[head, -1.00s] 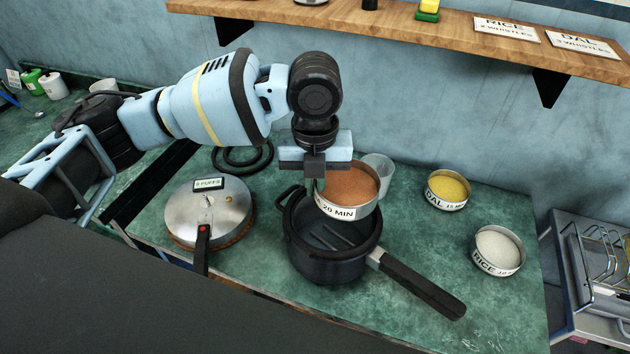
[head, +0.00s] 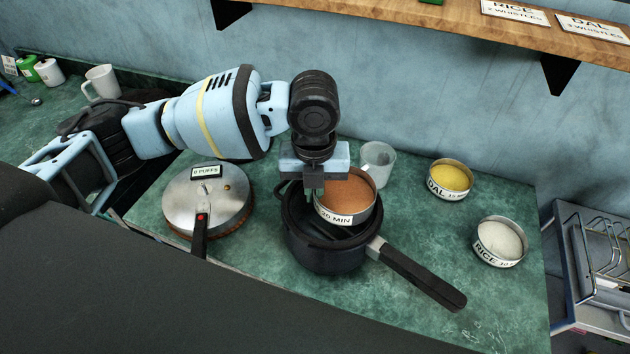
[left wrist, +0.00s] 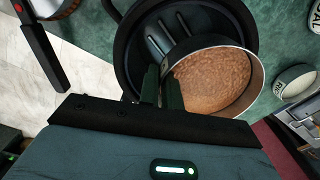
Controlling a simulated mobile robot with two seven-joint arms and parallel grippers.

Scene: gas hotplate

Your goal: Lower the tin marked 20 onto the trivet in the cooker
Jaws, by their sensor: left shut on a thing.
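The tin marked 20 MIN (head: 345,218), filled with something orange-brown, is at the mouth of the black cooker (head: 322,258), over its back right side. My left gripper (head: 315,190) is shut on the tin's left rim. In the left wrist view the fingers (left wrist: 163,90) pinch the rim of the tin (left wrist: 258,75), which overlaps the cooker's opening (left wrist: 130,60). Dark bars of the trivet (left wrist: 165,33) show on the cooker's floor beside the tin. The gap under the tin is hidden. My right gripper is not in view.
The cooker's long handle (head: 420,280) points to the lower right. The lid (head: 208,203) marked 0 PUFFS lies left of the cooker. A clear cup (head: 378,160) stands close behind the tin. The DAL tin (head: 450,180) and RICE tin (head: 499,242) stand at right.

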